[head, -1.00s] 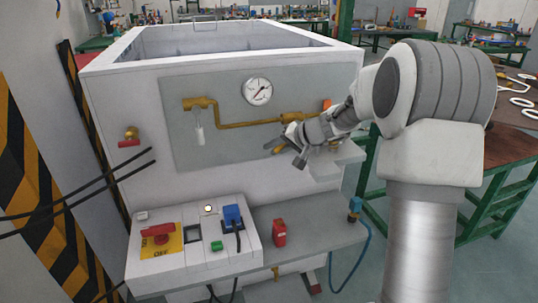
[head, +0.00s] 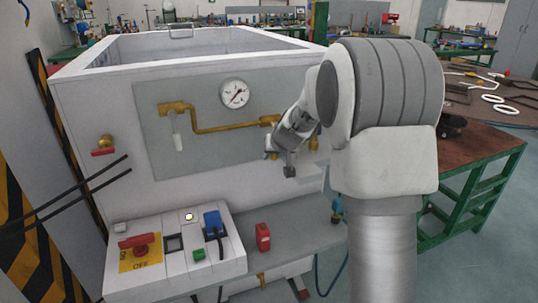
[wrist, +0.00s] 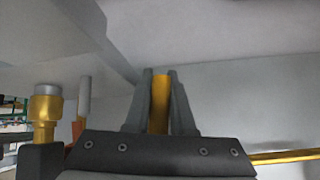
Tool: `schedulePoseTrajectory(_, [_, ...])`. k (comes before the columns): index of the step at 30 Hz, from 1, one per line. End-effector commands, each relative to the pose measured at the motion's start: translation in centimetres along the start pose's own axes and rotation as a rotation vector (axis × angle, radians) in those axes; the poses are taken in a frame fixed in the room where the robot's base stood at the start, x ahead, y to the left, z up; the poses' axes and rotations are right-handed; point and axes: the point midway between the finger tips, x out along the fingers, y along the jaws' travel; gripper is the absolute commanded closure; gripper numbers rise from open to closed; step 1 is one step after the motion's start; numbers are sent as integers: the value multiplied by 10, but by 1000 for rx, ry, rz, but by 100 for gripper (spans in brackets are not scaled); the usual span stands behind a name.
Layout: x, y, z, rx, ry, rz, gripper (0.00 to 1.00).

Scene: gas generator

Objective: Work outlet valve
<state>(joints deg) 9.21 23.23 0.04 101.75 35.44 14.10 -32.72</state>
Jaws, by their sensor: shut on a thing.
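My gripper (head: 270,154) is in front of the grey panel, just under the right end of the brass pipe (head: 215,130). In the wrist view, my gripper (wrist: 161,100) is shut on a yellow bar (wrist: 160,95), which stands upright between the two grey fingers. It looks like the outlet valve's handle, but where it joins the valve is hidden. The brass pipe also shows at the right of the wrist view (wrist: 285,157). In the head view my arm and wrist cover part of the pipe's right end.
A gauge (head: 235,94) is above the pipe. A brass valve with a red handle (head: 103,151) is at the left. A control box (head: 225,262) with a red switch (head: 138,245) stands below. In the wrist view, a brass fitting (wrist: 46,109) is left of the fingers.

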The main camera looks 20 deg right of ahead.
Motion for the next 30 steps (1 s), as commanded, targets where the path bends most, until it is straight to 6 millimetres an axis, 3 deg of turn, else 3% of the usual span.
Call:
schedulePoseTrajectory(14, [0,2,0,-7,2,9,100])
schedulePoseTrajectory(15, [0,2,0,-7,1,9,73])
schedulePoseTrajectory(19, [0,2,0,-7,1,9,49])
schedulePoseTrajectory(30, [0,2,0,4,0,1,48])
